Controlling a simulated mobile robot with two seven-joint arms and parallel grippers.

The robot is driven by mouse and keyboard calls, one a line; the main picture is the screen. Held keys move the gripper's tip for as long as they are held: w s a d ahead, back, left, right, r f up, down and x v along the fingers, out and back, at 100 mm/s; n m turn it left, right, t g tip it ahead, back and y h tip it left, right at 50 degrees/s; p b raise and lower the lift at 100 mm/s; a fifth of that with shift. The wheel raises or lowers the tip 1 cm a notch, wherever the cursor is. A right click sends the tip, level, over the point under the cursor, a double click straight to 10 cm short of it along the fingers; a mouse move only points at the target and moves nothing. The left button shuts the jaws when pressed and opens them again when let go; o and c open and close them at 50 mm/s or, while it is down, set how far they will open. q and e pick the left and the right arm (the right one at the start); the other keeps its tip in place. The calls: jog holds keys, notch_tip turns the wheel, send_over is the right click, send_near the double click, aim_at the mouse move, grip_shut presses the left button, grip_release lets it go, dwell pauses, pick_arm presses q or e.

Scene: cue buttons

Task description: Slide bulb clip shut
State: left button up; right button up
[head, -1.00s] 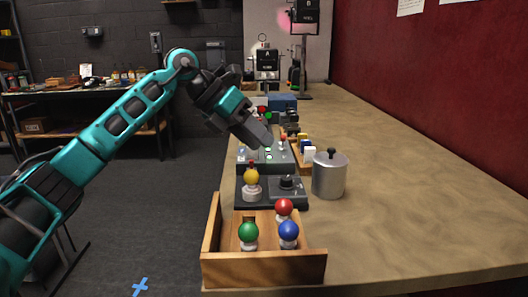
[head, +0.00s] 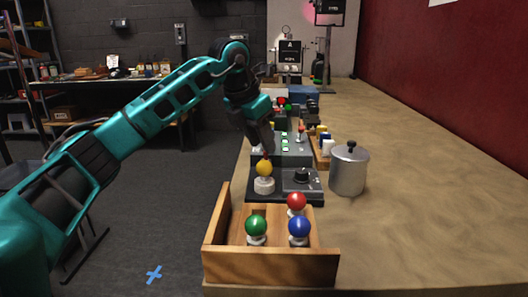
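A yellow bulb (head: 264,168) stands upright in a pale round socket (head: 264,186) on a dark base unit (head: 286,197). My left gripper (head: 266,150) points down just above and behind the yellow bulb, its fingertips close to the bulb's top. I cannot tell whether it touches the bulb or the clip, and the finger gap does not show. The bulb clip itself is too small or hidden to make out. A black knob (head: 302,175) sits on the same base, right of the bulb. My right gripper is not in view.
A wooden tray (head: 270,267) in front holds red, green and blue bulbs. A metal lidded canister (head: 349,172) stands right of the base. A control panel with lit green buttons (head: 285,140) lies behind. The right of the table is clear.

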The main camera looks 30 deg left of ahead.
pick_arm(q)
jog(key=shift+x, duration=1.4)
jog(key=shift+c, duration=0.2)
grip_shut()
